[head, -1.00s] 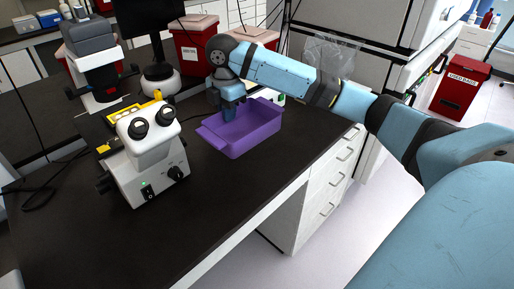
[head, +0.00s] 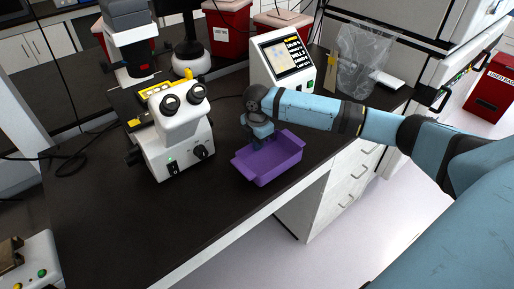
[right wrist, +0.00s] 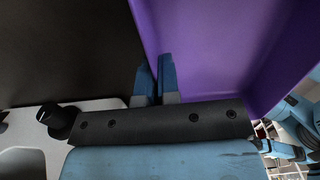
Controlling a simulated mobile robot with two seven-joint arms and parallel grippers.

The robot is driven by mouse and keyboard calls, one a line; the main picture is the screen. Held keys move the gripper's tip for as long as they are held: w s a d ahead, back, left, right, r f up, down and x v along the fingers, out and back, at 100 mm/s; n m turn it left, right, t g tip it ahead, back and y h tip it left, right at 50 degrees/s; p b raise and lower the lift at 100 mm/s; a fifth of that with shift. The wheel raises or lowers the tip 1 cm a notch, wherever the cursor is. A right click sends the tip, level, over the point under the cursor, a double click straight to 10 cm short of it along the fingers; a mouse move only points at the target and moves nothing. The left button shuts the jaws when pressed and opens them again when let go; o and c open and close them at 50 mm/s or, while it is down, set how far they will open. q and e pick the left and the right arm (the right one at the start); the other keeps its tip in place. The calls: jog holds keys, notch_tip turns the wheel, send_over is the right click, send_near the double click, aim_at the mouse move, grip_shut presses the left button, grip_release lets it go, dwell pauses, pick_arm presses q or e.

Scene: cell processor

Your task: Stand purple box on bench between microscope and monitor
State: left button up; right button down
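The purple box (head: 270,165), an open tray shape, is near the bench's front edge, right of the white microscope (head: 182,132). I cannot tell whether it rests on the bench or hangs just above. My right gripper (head: 258,136) is at its far-left rim, pointing down. In the right wrist view the fingers (right wrist: 155,82) are close together at the wall of the purple box (right wrist: 215,45), apparently pinching it. A white unit with a lit screen, the likely monitor (head: 284,57), stands behind the box. My left gripper is out of view.
The dark bench (head: 120,215) is clear in front of the microscope. A second, dark-headed microscope (head: 128,35) stands behind it. Red bins (head: 228,30) are at the back. A clear bag (head: 358,60) stands right of the screen unit. A device with buttons (head: 30,265) is at lower left.

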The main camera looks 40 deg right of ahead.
notch_tip(320, 180, down, 2)
jog(key=shift+f, duration=0.2)
jog(key=shift+f, duration=0.1)
jog(key=c, duration=1.4)
grip_release()
jog(key=shift+o, duration=0.2)
jog(key=shift+r, duration=0.2)
notch_tip(320, 180, up, 12)
jog(key=shift+f, duration=0.1)
jog(key=shift+f, duration=0.1)
